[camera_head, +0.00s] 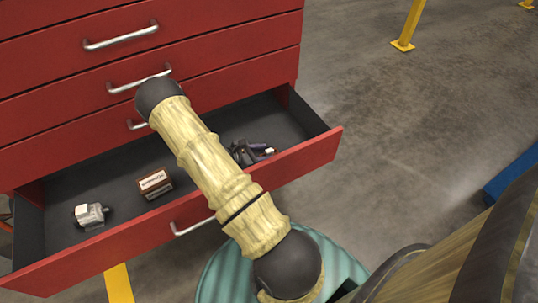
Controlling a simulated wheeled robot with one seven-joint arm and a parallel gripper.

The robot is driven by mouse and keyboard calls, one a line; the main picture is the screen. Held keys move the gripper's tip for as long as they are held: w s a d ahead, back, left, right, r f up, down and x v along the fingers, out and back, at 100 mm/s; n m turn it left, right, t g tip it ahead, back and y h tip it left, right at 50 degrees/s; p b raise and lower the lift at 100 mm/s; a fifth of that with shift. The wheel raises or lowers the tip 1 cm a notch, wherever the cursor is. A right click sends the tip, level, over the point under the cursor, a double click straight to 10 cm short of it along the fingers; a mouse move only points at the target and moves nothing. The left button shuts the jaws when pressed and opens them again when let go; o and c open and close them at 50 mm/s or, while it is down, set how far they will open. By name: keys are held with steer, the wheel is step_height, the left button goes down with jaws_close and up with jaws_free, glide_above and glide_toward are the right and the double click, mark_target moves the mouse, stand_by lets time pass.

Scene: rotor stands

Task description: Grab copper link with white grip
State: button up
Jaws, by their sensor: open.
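I cannot make out a copper link with a white grip for certain. In the open red drawer (128,247) lies a brown block (155,184) with a white label on its face. Right of it in the drawer is a small dark and purple thing (250,152) with a pale tip, partly behind my arm; its shape is too small to tell. A small silver-grey part (91,214) lies at the drawer's left end. My arm crosses the middle of the view over the drawer. I cannot make out my gripper, which may be hidden behind the arm.
The red cabinet (60,62) has shut drawers with metal handles above the open one. A ribbed teal round surface (215,280) is below the drawer front. Yellow posts (408,25) stand at the back. A blue edge (512,172) is at right. Concrete floor between is clear.

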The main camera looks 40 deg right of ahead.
stand_by(0.4)
jaws_close()
step_height(320, 180, up, 10)
steer(key=p, duration=0.4)
stand_by(0.6)
